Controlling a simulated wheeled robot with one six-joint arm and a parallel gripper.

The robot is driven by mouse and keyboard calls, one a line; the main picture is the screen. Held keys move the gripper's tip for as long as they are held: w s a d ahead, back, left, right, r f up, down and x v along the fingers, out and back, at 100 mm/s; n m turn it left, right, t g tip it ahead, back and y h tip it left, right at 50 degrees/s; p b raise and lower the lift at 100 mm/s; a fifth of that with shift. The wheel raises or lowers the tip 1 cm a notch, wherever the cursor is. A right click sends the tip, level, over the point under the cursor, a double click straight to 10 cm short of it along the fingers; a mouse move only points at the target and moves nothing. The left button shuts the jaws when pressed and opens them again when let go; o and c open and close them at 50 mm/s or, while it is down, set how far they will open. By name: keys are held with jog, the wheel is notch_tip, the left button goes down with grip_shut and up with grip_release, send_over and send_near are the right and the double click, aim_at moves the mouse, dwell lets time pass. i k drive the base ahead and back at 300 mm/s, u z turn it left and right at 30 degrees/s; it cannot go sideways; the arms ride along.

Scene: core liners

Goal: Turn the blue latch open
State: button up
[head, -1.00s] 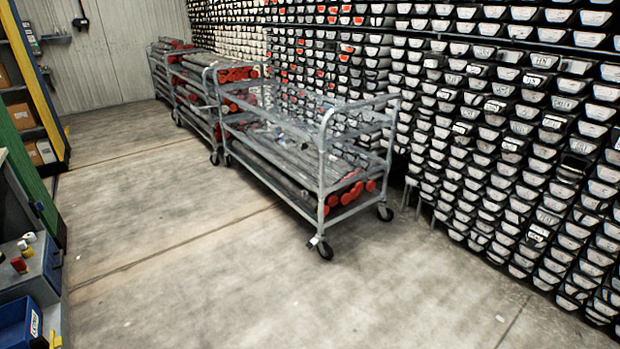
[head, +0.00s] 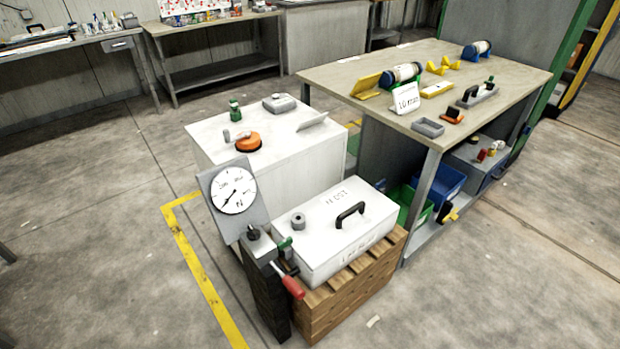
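I cannot make out a blue latch in the head view. A white lidded box (head: 322,245) with a black carry handle (head: 350,214) sits on a wooden crate (head: 345,302) at the lower middle. A small dark and green fitting (head: 286,255) is at the box's left end, too small to tell what it is. Beside it stands a dark post with a round dial (head: 233,190) and a red-handled lever (head: 290,285). My gripper is not in view.
A white cabinet (head: 225,147) stands behind the box. A workbench (head: 385,110) at the right carries several small fixtures, with a blue bin (head: 446,181) and a green bin (head: 404,205) below. Open floor lies left of the yellow line (head: 200,270).

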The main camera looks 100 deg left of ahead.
aim_at(382, 182)
jog(key=u, duration=0.55)
jog(key=i, duration=2.1)
jog(key=u, duration=3.3)
jog(key=i, duration=1.7)
